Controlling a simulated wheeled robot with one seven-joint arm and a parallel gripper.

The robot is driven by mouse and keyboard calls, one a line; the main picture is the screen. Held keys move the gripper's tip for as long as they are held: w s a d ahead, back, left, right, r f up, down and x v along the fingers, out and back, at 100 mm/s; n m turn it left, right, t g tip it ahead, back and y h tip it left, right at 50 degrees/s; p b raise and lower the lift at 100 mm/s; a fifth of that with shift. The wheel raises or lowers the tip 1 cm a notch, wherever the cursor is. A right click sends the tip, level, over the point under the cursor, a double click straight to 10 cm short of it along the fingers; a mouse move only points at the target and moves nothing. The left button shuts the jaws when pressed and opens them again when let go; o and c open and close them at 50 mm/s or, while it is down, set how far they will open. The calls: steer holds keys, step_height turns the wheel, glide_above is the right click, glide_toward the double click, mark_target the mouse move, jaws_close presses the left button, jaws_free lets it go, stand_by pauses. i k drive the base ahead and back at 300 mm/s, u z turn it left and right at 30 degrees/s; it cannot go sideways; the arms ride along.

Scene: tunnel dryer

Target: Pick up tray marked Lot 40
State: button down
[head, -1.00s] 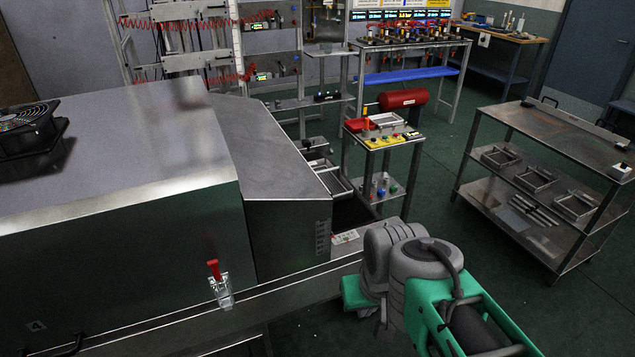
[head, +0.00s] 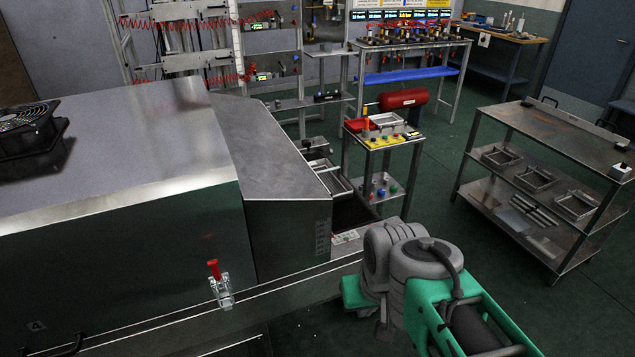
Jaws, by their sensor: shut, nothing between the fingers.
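Metal trays (head: 338,184) sit at the open end of the dryer (head: 285,160), partly hidden by its sloping hood. No lot marking is readable on any tray, so I cannot tell which is Lot 40. Another small tray (head: 384,120) lies on the yellow-topped stand. Several shallow trays (head: 535,179) lie on the middle shelf of the steel cart at right. My arm reaches in from the lower right, close to the dryer's open end. My gripper itself does not show; it is out of sight beyond my arm's grey links.
The dryer body fills the left, with a red-handled clamp (head: 220,284) on its side and a fan (head: 27,125) on top. The yellow-topped stand (head: 405,138) is just beyond the dryer's end. The steel cart (head: 560,135) stands right. Green floor (head: 455,240) between them is clear.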

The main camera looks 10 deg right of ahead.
mark_target(329, 175)
steer(key=z, duration=1.5)
steer(key=i, duration=1.9)
steer(key=u, duration=3.7)
steer(key=i, duration=0.5)
